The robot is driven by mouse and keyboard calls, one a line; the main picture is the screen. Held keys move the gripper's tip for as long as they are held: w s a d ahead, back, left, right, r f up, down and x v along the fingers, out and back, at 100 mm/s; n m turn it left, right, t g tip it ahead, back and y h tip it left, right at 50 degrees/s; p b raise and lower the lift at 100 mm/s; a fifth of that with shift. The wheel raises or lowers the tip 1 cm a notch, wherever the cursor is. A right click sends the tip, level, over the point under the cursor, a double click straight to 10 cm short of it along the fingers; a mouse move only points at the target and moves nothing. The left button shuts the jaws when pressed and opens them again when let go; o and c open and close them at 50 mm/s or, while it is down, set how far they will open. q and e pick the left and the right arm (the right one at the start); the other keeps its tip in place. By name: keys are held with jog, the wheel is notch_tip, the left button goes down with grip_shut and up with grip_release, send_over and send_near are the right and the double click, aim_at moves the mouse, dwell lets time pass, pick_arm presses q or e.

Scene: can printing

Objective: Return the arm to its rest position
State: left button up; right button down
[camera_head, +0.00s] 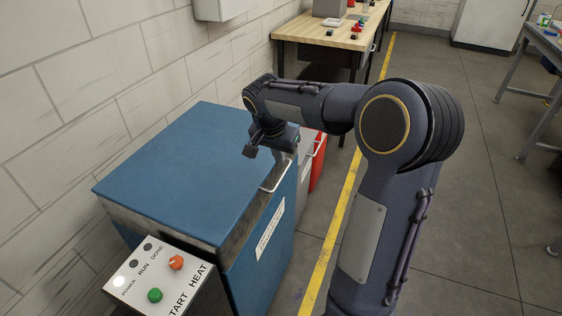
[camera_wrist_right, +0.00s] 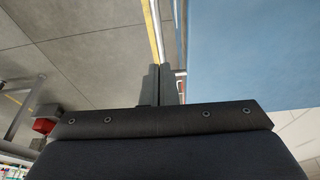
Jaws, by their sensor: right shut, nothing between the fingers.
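My right arm comes up from the lower right in the head view and bends left over the blue cabinet (camera_head: 175,160). My right gripper (camera_head: 250,151) hangs at its end, over the right part of the cabinet top, close to the metal handle (camera_head: 278,175). Whether it touches the cabinet cannot be told. In the right wrist view the fingers of the right gripper (camera_wrist_right: 160,84) are together with nothing between them. The blue cabinet top (camera_wrist_right: 260,55) fills the right of that view. My left gripper is in neither view.
A control panel (camera_head: 146,270) with a green button (camera_head: 155,295) and an orange knob (camera_head: 176,262) stands in front of the cabinet. A red bin (camera_head: 317,165) is behind it. A wooden table (camera_head: 300,29) stands at the back. A yellow line (camera_head: 335,222) crosses the open floor.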

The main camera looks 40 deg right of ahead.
jog(key=shift+v, duration=0.8)
jog(key=shift+r, duration=0.1)
